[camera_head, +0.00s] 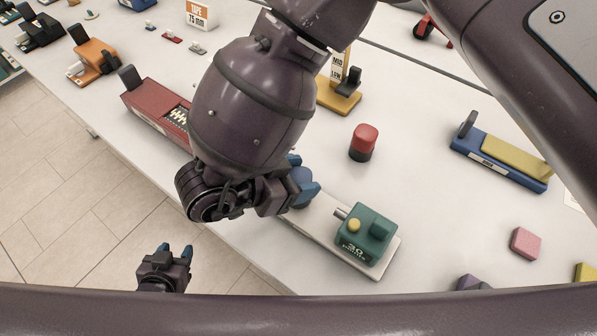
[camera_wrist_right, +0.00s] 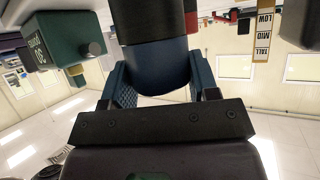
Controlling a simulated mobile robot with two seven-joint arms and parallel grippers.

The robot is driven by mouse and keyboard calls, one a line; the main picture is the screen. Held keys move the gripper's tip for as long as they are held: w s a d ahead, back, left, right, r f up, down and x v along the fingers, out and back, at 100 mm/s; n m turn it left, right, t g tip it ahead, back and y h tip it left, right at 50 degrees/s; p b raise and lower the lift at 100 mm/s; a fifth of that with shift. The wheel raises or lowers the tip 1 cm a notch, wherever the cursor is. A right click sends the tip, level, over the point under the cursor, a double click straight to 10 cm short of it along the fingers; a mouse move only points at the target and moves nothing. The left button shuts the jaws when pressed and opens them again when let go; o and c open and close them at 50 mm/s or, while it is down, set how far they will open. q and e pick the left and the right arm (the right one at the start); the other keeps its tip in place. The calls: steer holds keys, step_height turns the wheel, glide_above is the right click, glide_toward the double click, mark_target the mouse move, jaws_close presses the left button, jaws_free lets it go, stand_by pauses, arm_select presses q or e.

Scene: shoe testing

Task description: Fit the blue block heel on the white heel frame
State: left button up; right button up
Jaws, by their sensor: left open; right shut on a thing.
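A blue rounded block, seemingly the blue block heel (camera_head: 301,182), is between the fingers of my right gripper (camera_head: 306,175), which is shut on it. In the right wrist view the blue block (camera_wrist_right: 158,68) fills the space between both fingers, with a dark part above it. The white base (camera_head: 318,220), which I take for the white heel frame, lies on the table and carries a green box (camera_head: 366,233) with a yellow knob. The block is over its left end, partly hidden by my right arm; I cannot tell if they touch. My left gripper (camera_head: 177,249) is open and empty, beyond the table's front edge.
A red-and-black cylinder (camera_head: 363,142) stands behind the white base. A blue stand with a yellow top (camera_head: 500,155) is at right, with a pink block (camera_head: 525,243) nearer. A red stand (camera_head: 152,110) and an orange stand (camera_head: 95,55) are at left. Bare table lies around the cylinder.

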mark_target(298, 177)
steer(key=shift+f, duration=0.3)
steer(key=shift+f+b, duration=0.35)
steer(key=shift+b, duration=0.05)
steer(key=o, duration=1)
step_height(298, 177, up, 20)
steer(key=shift+r+p, duration=0.1)
steer(key=shift+p, duration=0.35)
